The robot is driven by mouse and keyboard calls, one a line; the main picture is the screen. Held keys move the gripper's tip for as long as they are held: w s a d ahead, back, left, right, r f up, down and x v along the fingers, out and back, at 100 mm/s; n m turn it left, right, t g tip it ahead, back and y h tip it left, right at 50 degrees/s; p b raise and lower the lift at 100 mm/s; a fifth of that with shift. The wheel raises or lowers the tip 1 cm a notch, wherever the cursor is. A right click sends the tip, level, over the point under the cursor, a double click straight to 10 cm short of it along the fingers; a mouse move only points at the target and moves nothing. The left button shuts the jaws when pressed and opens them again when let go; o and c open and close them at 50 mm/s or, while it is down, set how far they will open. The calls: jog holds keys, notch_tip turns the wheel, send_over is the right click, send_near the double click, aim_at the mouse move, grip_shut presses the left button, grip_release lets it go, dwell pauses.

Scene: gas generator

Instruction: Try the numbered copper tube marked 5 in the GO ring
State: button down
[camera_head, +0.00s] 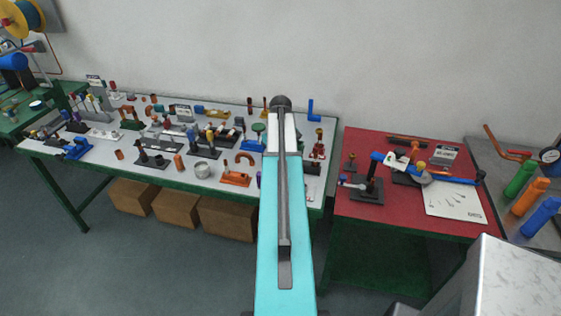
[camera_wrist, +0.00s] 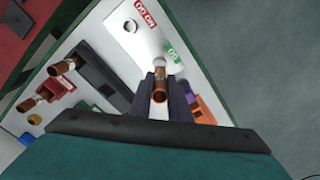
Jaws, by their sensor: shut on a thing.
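In the wrist view a copper tube (camera_wrist: 159,95) is held between the dark fingers of my gripper (camera_wrist: 161,91), which are shut on it. No number can be read on the tube. The white gauge plate (camera_wrist: 142,45) lies beyond it, with a red NO GO label and a green GO label. A round hole (camera_wrist: 130,26) shows by the NO GO label. The tube's far end overlaps a pale round spot by the GO label; I cannot tell if it is inside the ring or above it. In the head view my arm hides the gripper.
Beside the plate are a black holder (camera_wrist: 102,78) with a copper piece, a red holder (camera_wrist: 57,96), and purple and orange parts (camera_wrist: 203,108). The table's green edge (camera_wrist: 205,65) is close. In the head view the red table (camera_head: 345,220) stands to the right.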

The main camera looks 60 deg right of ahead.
jog(key=shift+f, duration=0.75)
jog(key=shift+s+f+b, duration=0.1)
jog(key=shift+f+b, duration=0.5)
jog(key=shift+f, duration=0.9)
dwell(1.5)
jog(key=shift+r, duration=0.15)
dwell(0.8)
jog(key=shift+r+p, duration=0.95)
jog(key=shift+r, duration=0.55)
jog(key=shift+r, duration=0.1)
jog(key=shift+r+p, duration=1.2)
jog(key=shift+r, duration=0.7)
